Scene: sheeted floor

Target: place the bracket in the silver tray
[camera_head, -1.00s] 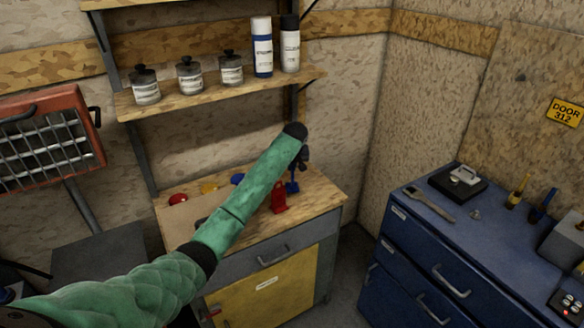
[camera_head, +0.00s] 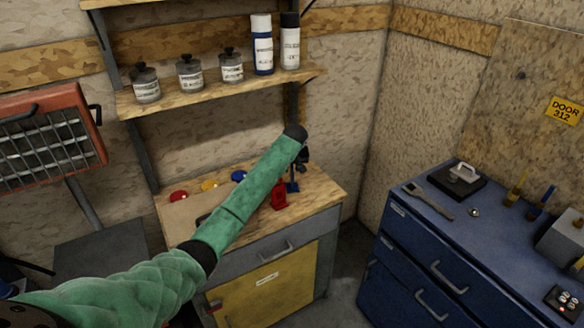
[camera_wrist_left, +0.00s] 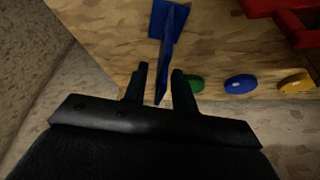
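The bracket (camera_head: 293,187) is a blue angled piece on the wooden worktop, at its back right corner. It also shows in the left wrist view (camera_wrist_left: 168,28), with one thin plate seen edge-on. My left gripper (camera_head: 303,160) is at the bracket, mostly hidden behind my green arm in the head view. In the left wrist view its two dark fingers (camera_wrist_left: 160,75) stand apart on either side of the plate, with gaps showing on both sides. My right gripper is not in view. I cannot make out a silver tray in these frames.
A red part (camera_head: 279,195) stands just left of the bracket. Coloured discs, including a yellow one (camera_head: 209,185), lie along the worktop's back. A shelf (camera_head: 215,92) with jars and spray cans hangs above. A blue drawer cabinet (camera_head: 440,235) with tools stands right, across a gap.

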